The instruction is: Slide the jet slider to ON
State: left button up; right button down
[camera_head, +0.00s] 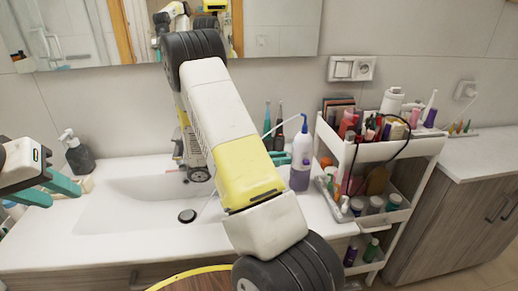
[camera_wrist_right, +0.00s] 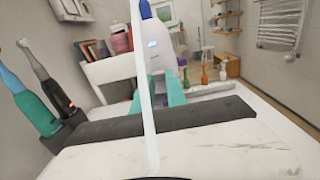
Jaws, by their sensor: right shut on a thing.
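The water flosser (camera_head: 302,152) has a white body, dark blue top, long thin nozzle and purple lower part. It stands upright on the counter between the basin and the cart. In the right wrist view, the flosser (camera_wrist_right: 162,50) shows a small light-blue mark on its body; the slider and its setting cannot be made out. My right gripper (camera_wrist_right: 166,90) is shut on the flosser, with teal fingers against its body; the head view mostly hides it behind my arm. My left gripper (camera_head: 48,190) is open and empty over the counter's left side.
Two electric toothbrushes (camera_wrist_right: 28,92) stand beside the flosser. A white cart (camera_head: 410,147) with bottles and cosmetics is on the right. A basin (camera_head: 130,205) lies left of my right arm, with a dark soap dispenser (camera_head: 78,155) behind it.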

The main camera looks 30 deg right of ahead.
jog(key=c, duration=1.3)
grip_release()
jog(key=shift+f, duration=0.15)
jog(key=v, duration=0.7)
jog(key=shift+a, duration=0.4)
jog(key=s+a+r+m+t+y, duration=0.2)
jog(key=s+a+r+m+y, duration=0.25)
jog(key=s+m+y, duration=0.45)
jog(key=s+a+r+m+t+y, duration=0.1)
jog(key=a+r+t+y, duration=0.2)
jog(key=r, duration=0.1)
jog(key=s+a+r+m+t+y, duration=0.2)
jog(key=a+r+t+y, duration=0.1)
jog(key=a+y, duration=0.1)
jog(key=s+a+r+m+t+y, duration=0.1)
jog(key=s+a+r+t+y, duration=0.1)
jog(key=a+r+t+y, duration=0.1)
jog(key=shift+a+r+m+t, duration=0.3)
jog(key=shift+r+m+t, duration=0.1)
jog(key=shift+r, duration=0.45)
